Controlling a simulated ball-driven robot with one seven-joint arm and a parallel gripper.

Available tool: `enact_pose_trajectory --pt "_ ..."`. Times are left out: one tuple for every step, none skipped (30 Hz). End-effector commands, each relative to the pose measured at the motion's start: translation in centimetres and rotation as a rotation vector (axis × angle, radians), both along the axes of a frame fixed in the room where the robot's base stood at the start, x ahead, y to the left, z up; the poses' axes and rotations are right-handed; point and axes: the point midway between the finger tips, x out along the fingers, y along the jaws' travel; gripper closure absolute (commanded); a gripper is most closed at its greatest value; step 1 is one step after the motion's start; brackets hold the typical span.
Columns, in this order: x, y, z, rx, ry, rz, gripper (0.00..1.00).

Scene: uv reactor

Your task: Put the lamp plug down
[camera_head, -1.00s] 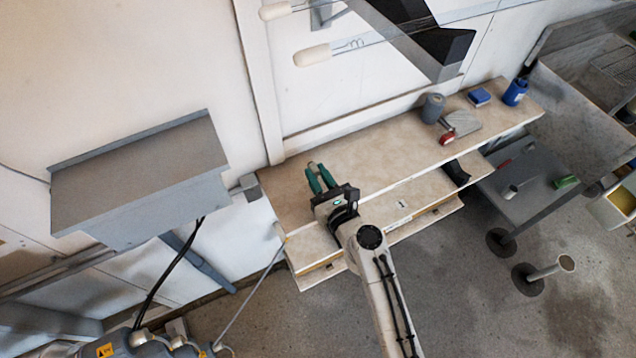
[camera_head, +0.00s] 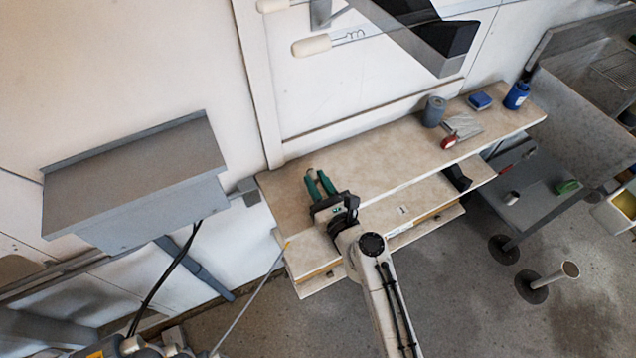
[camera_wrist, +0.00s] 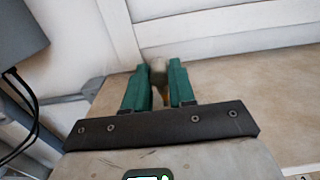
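My gripper (camera_head: 317,176) has two green fingers and is over the left end of the beige bench top (camera_head: 375,160). In the wrist view, my gripper (camera_wrist: 159,84) has its fingers on either side of a small pale, rounded piece with an orange-brown part below it, which looks like the lamp plug (camera_wrist: 158,70). The plug fills the narrow gap between the fingertips. In the head view it is too small to make out clearly. Whether its underside touches the bench top cannot be told.
A grey canister (camera_head: 433,111), a red-ended tool (camera_head: 449,142), a blue box (camera_head: 480,101) and a blue bottle (camera_head: 517,95) stand toward the bench's right end. A grey wall cabinet (camera_head: 135,185) is at the left. The bench's middle is clear.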

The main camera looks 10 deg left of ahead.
Motion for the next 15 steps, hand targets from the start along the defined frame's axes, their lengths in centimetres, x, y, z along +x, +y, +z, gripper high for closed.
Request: enact_pose_trajectory --pt "-0.38 -0.23 -1.34 -0.013 0.017 -0.001 0.70" --pt "-0.38 -0.24 -1.37 -0.013 0.017 -0.002 0.68" --pt "-0.41 -0.25 -1.40 -0.014 0.017 -0.002 0.64" --pt "-0.42 -0.26 -1.43 -0.014 0.017 -0.002 0.61" --pt "-0.42 -0.26 -1.45 -0.015 0.018 -0.002 0.58" --pt "-0.44 -0.27 -1.48 -0.015 0.018 -0.002 0.54" --pt "-0.45 -0.28 -1.51 -0.015 0.017 -0.002 0.51" --pt "-0.46 -0.28 -1.53 -0.016 0.018 -0.002 0.51" --pt "-0.47 -0.30 -1.55 -0.016 0.018 -0.002 0.51" --pt "-0.48 -0.30 -1.57 -0.016 0.018 -0.002 0.51" --pt "-0.49 -0.31 -1.59 -0.017 0.018 -0.002 0.51" --pt "-0.50 -0.30 -1.61 -0.017 0.018 -0.002 0.51" --pt "-0.51 -0.32 -1.61 -0.017 0.018 -0.002 0.51" --pt "-0.50 -0.30 -1.58 -0.017 0.018 -0.002 0.51" --pt "-0.50 -0.30 -1.49 -0.017 0.018 -0.002 0.51"
